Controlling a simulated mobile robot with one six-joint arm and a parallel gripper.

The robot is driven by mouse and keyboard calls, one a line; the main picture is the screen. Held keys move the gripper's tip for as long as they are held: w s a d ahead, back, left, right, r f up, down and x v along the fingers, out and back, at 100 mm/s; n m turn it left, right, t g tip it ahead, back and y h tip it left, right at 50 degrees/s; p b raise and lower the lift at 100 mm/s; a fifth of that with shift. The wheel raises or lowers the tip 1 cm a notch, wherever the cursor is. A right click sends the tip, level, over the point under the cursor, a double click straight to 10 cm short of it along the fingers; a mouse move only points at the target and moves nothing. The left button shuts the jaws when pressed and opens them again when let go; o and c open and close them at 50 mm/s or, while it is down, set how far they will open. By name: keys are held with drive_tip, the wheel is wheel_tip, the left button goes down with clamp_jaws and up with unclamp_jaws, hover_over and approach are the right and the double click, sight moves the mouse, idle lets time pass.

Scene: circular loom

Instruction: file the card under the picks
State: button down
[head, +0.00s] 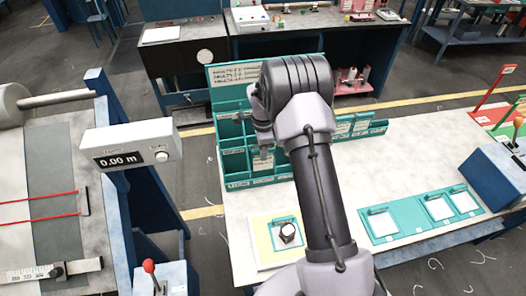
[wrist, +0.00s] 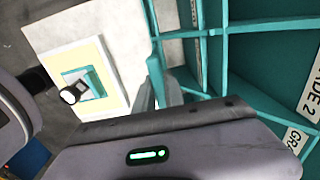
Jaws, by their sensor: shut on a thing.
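My gripper (head: 262,152) is low at the front of the teal pigeonhole rack (head: 233,160), left of the middle of the head view. In the wrist view my gripper (wrist: 165,92) is beside a teal divider of the rack (wrist: 265,25). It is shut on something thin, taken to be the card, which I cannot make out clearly. White labels sit along the rack; in the wrist view one ends in "ADE 2". The other labels are too small to read, so I cannot tell which compartment is the picks.
A pale yellow board (head: 262,240) with a teal frame and a round black-and-white item lies in front of the rack. Teal trays (head: 420,214) lie to the right on the white table. A meter box (head: 130,145) reading 0.00 m stands left.

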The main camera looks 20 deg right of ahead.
sight(263, 170)
drive_tip(key=shift+f+b, duration=0.55)
drive_tip(key=shift+f, duration=0.15)
drive_tip(key=shift+f, duration=0.1)
drive_tip(key=shift+f+b, duration=2.05)
drive_tip(key=shift+f, duration=0.1)
drive_tip(key=c, duration=1.8)
unclamp_jaws()
drive_tip(key=shift+f, duration=0.1)
drive_tip(key=shift+c, duration=0.2)
drive_tip(key=o, duration=0.5)
wheel_tip(263, 170, up, 18)
drive_tip(key=p, duration=0.1)
drive_tip(key=shift+f, duration=0.15)
